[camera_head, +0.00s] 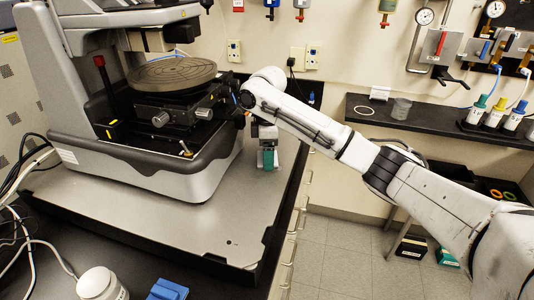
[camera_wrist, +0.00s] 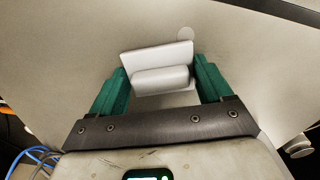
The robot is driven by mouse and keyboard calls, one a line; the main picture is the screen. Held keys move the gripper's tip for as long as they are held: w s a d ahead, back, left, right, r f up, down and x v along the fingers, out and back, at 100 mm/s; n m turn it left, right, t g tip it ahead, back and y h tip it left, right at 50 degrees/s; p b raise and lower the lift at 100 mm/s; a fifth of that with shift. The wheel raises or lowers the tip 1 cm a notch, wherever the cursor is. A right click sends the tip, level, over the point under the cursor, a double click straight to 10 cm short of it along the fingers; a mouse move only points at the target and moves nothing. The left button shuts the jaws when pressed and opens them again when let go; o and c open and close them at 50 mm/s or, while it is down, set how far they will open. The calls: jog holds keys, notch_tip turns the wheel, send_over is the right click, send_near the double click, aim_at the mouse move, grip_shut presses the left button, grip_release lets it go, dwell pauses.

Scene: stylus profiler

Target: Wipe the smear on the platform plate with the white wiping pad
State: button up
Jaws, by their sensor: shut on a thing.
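My gripper (camera_head: 267,158) hangs low over the right side of the grey platform plate (camera_head: 190,225), beside the profiler's base, in the head view. In the wrist view its green fingers (camera_wrist: 162,82) are shut on the white wiping pad (camera_wrist: 157,56), gripping its rounded handle. The plate (camera_wrist: 70,50) fills the background of the wrist view. A faint pale round patch (camera_wrist: 185,33), perhaps the smear, shows just beyond the pad's upper right corner. I cannot tell whether the pad touches the plate.
The profiler (camera_head: 150,155) with its round stage (camera_head: 172,73) stands left of my gripper. The plate's front part is clear. A blue block (camera_head: 167,289) and a white round-topped object (camera_head: 99,284) sit in front.

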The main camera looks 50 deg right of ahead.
aim_at(260, 178)
jog(key=shift+s+a+r+p, duration=0.1)
jog(key=shift+s+a+p, duration=0.2)
jog(key=shift+a+p, duration=0.4)
jog(key=shift+s+a+p, duration=0.25)
jog(key=shift+a+p, duration=0.35)
jog(key=shift+a, duration=0.15)
jog(key=shift+s+a+p, duration=0.25)
jog(key=shift+a+p, duration=0.2)
jog(key=shift+a, duration=0.2)
jog(key=shift+s+a+p, duration=0.2)
jog(key=shift+a+p, duration=0.25)
jog(key=shift+a, duration=0.15)
jog(key=shift+s+a+f+p, duration=0.15)
jog(key=shift+a+p, duration=0.05)
jog(key=shift+a, duration=0.25)
jog(key=shift+s+a+f+p, duration=0.15)
jog(key=shift+a+p, duration=0.05)
jog(key=shift+a, duration=0.2)
jog(key=shift+s+a+p, duration=0.35)
jog(key=shift+a+p, duration=0.25)
jog(key=shift+a, duration=0.3)
jog(key=shift+s+a+p, duration=0.3)
jog(key=shift+a+p, duration=0.25)
jog(key=shift+a, duration=0.35)
jog(key=shift+r, duration=0.1)
